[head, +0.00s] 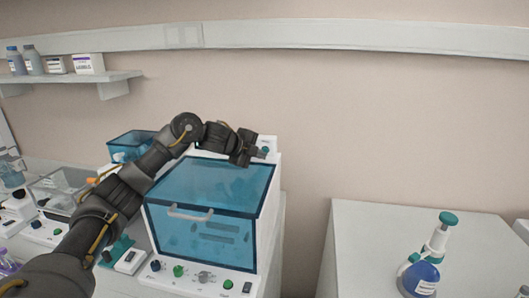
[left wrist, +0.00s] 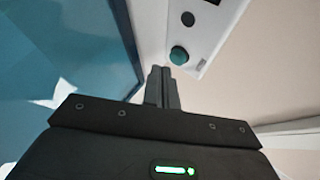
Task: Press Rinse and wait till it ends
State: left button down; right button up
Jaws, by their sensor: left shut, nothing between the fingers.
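My left gripper (head: 243,156) is shut and empty, reaching over the blue-lidded machine to a white panel (head: 268,143) at its back right. In the left wrist view the shut fingertips (left wrist: 161,72) are just below a round teal button (left wrist: 179,55) on that panel. I cannot tell whether they touch it. The teal button (head: 265,149) also shows in the head view, just right of the fingers. A dark round button (left wrist: 187,19) and part of a dark display (left wrist: 213,2) are farther up the panel. I cannot read a Rinse label. My right gripper is not in view.
The machine's blue transparent lid (head: 225,175) is closed, with a handle in front. Other lab devices stand at the left (head: 60,190). A white bench (head: 370,225) at right holds a blue bottle with a teal-topped dispenser (head: 420,275). A shelf (head: 110,78) hangs at upper left.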

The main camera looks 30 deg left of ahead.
aim_at(256, 172)
pick_arm(q)
jog(key=shift+w, duration=0.1)
jog(key=shift+w, duration=0.15)
jog(key=shift+w+a+p, duration=0.1)
jog(key=shift+w+p, duration=0.1)
jog(key=shift+p, duration=0.1)
jog(key=shift+w+a, duration=0.15)
jog(key=shift+w, duration=0.25)
dwell(0.7)
jog(key=shift+s+p, duration=0.2)
jog(key=shift+p, duration=0.1)
jog(key=shift+s+d, duration=0.2)
jog(key=shift+s, duration=0.45)
jog(key=shift+s+d+r+p, duration=0.1)
jog(key=shift+s+d+p, duration=0.1)
jog(key=shift+s, duration=0.4)
jog(key=shift+s+d+f+p, duration=0.1)
jog(key=shift+s+p, duration=0.1)
jog(key=shift+s, duration=0.35)
jog(key=shift+s+d+r+p, duration=0.1)
jog(key=shift+s+d+p, duration=0.1)
jog(key=shift+s, duration=0.4)
jog(key=shift+s+d, duration=0.15)
jog(key=shift+s, duration=0.5)
